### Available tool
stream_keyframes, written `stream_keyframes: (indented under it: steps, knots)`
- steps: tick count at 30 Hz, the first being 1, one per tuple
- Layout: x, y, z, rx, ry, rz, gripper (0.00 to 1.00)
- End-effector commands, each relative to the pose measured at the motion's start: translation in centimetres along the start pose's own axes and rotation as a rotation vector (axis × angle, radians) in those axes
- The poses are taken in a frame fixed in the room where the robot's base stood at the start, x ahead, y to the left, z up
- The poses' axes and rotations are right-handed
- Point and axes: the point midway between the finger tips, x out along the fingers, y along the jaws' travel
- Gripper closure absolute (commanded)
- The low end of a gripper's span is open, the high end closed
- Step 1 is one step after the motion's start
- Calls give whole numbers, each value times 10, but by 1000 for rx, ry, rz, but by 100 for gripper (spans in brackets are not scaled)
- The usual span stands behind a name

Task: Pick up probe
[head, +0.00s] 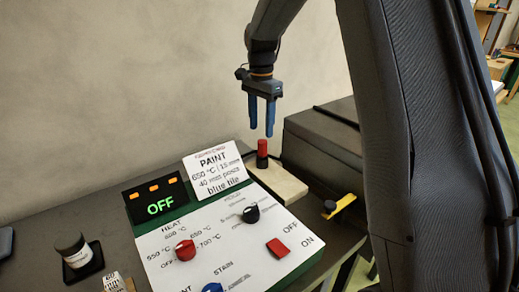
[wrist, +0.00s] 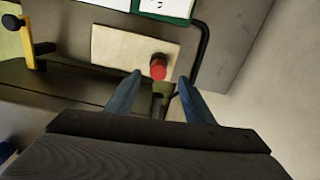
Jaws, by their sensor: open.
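The probe (head: 262,150) has a red top and a dark lower part. It stands upright on a cream block (head: 284,188) beside the control panel. My gripper (head: 262,134) points down with its two blue fingers apart, just above the probe, and holds nothing. In the wrist view the probe's red top (wrist: 158,66) shows beyond and between the fingertips (wrist: 160,74), on the cream plate (wrist: 105,55). I cannot tell whether the fingers are level with the probe's top.
The control panel (head: 170,262) has red, black and blue knobs, a red switch and a green OFF display (head: 160,207). A PAINT card (head: 213,171) stands behind it. A dark box (head: 325,140) is right of the probe. A yellow handle (head: 341,205) and a dark jar (head: 73,252) flank the panel.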

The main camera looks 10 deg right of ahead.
Motion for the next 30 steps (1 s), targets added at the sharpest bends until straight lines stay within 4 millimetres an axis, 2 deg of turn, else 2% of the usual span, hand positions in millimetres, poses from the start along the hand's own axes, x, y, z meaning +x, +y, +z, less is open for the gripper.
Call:
stream_keyframes:
  steps: [8,15,19,25,26,30]
  knots:
    - [28,3,-2,3,-2,3,52]
    - [61,3,-2,1,-1,2,52]
    - [70,2,-2,0,0,1,52]
    - [71,2,-2,0,0,0,52]
    - [71,2,-2,0,0,0,54]
    - [71,2,-2,0,0,0,78]
